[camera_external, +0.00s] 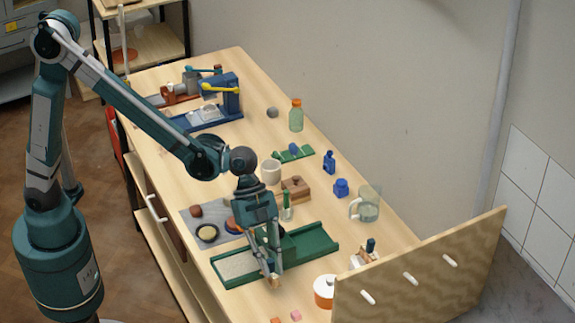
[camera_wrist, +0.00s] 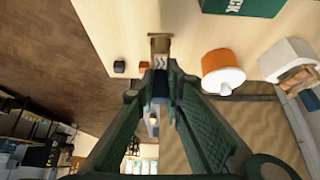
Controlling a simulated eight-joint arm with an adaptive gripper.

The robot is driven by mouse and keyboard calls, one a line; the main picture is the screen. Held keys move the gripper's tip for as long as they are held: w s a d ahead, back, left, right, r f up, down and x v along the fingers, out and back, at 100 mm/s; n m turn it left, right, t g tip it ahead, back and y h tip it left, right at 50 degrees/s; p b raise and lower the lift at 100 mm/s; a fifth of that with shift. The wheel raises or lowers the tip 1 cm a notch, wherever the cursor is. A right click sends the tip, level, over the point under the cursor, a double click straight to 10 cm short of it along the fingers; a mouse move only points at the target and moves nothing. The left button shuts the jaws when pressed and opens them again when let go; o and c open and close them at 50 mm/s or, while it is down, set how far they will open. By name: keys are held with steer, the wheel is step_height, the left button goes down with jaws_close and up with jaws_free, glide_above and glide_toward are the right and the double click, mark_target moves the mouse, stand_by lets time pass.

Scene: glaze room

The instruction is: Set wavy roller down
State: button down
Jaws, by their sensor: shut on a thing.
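My gripper (camera_external: 271,268) is shut on the wavy roller (camera_wrist: 159,45), a small piece with a tan end and a pale part with dark wavy lines. In the wrist view it sticks out beyond my fingertips (camera_wrist: 160,88), which hide its rear part. In the external view the roller's tan end (camera_external: 274,283) shows just below my fingers, by the front edge of the long green tray (camera_external: 318,252). I cannot tell whether it touches the tray or the table.
An orange pot with a white lid (camera_external: 325,291) stands close to the right. A wooden board with white handles (camera_external: 420,272) rises at the table's near right end. A grey mat with bowls (camera_external: 196,226) lies behind the tray. A glass pitcher (camera_external: 368,205) stands farther right.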

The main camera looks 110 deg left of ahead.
mark_target(271, 281)
steer(key=shift+f, duration=1.35)
steer(key=shift+f+b, duration=0.6)
steer(key=shift+f, duration=1.25)
steer(key=shift+s+f+b, duration=0.2)
steer(key=shift+f+b, duration=0.25)
steer(key=shift+f, duration=0.2)
steer(key=c, duration=2.8)
jaws_free()
steer(key=o, duration=0.3)
steer(key=shift+w+f, duration=0.15)
steer(key=shift+o, duration=0.4)
steer(key=shift+r, duration=0.35)
